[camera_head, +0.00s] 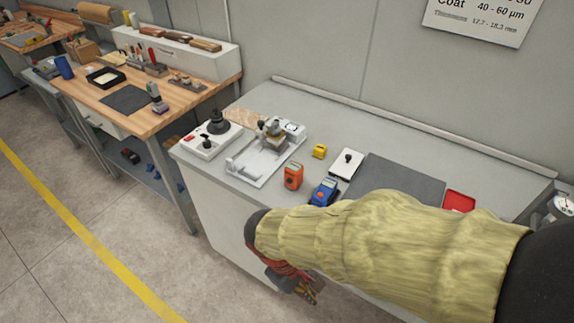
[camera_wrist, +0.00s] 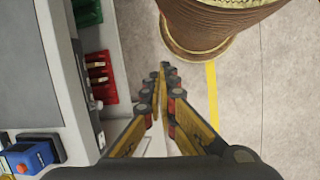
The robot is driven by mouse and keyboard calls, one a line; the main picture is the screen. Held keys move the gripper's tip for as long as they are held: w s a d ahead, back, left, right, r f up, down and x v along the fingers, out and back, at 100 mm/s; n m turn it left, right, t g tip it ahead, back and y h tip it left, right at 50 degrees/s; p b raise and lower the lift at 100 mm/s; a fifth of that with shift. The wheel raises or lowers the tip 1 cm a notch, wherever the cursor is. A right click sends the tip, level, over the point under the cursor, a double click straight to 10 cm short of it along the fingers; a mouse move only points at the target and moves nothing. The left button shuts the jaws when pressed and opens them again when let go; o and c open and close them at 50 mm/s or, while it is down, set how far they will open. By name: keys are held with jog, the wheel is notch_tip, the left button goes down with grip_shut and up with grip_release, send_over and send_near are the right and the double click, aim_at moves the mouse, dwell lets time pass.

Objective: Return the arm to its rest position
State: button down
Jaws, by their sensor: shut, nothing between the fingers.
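My gripper (camera_head: 308,291) hangs beside the front of the grey bench (camera_head: 256,97), lower than its top. My arm, in a yellowish sleeve, reaches in from the right and crosses in front of the bench. In the wrist view the two fingers of my gripper (camera_wrist: 163,78) come together at their tips, shut and empty. They point along the bench's side, over the floor, and touch nothing that I can see.
On the bench stand an orange device (camera_head: 292,176), a blue device (camera_head: 324,191), a white stand (camera_head: 262,160) and a dark mat (camera_head: 400,180). Red bins (camera_wrist: 99,76) and a green bin (camera_wrist: 88,12) show beside the bench. Open floor (camera_head: 130,215) lies left.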

jog(key=d+r+m+t+y, duration=0.2)
jog(key=d+r+m+t, duration=0.1)
jog(key=d+r+m, duration=0.2)
jog(key=w+d+r+m+t+y, duration=0.1)
jog(key=d+r+m+t, duration=0.2)
jog(key=d+r, duration=0.6)
notch_tip(320, 180, up, 6)
jog(key=shift+w+f+m+y, duration=0.15)
jog(key=shift+f+m+y, duration=0.2)
jog(key=shift+m, duration=0.65)
jog(key=shift+r, duration=0.1)
